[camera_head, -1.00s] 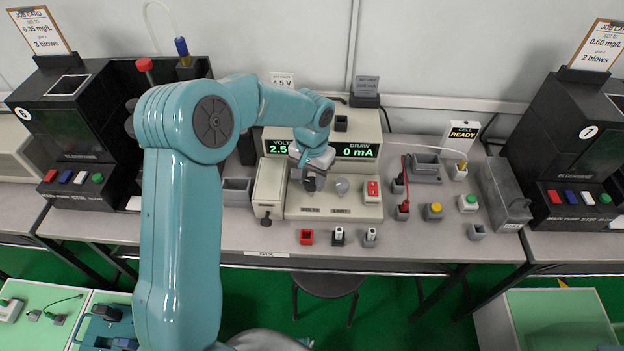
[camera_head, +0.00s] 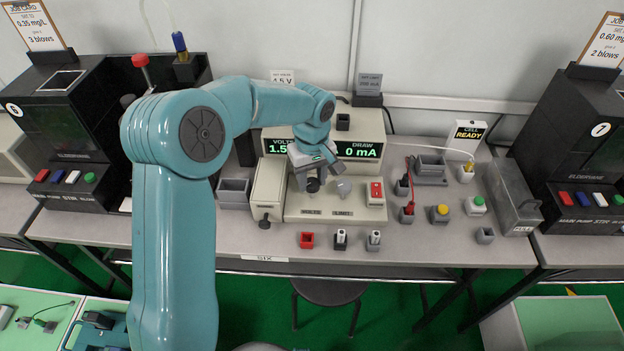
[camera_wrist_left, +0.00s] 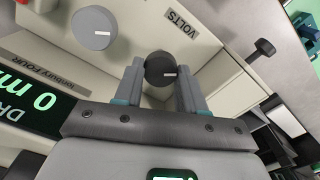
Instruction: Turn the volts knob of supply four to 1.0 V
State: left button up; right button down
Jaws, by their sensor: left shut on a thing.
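Supply four (camera_head: 295,210) is a beige box on the middle bench; its name plate (camera_wrist_left: 35,75) reads FOUR in the wrist view. Its green display (camera_head: 355,149) shows about 1.5 under VOLTS, last digits hidden by my arm, and 0 mA under DRAW. My left gripper (camera_head: 314,180) is shut on this knob, one finger on each side. The grey limit knob (camera_wrist_left: 93,27) stands beside it, free of the fingers. My right gripper is out of view.
A red switch (camera_head: 376,190) is on the panel's right. Red leads (camera_head: 410,185), a yellow button (camera_head: 440,212) and a green button (camera_head: 476,202) stand right. Black testers (camera_head: 85,130) flank the supply.

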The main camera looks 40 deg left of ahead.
aim_at(311, 182)
pick_arm(q)
jog(key=shift+r+n, duration=0.15)
jog(key=shift+n, duration=1.05)
jog(key=shift+w+b, duration=0.1)
jog(key=shift+b, duration=0.2)
jog(key=o, duration=1.1)
jog(key=shift+c, duration=0.2)
jog(key=shift+r, duration=0.1)
notch_tip(311, 182, up, 16)
jog(key=p, duration=0.2)
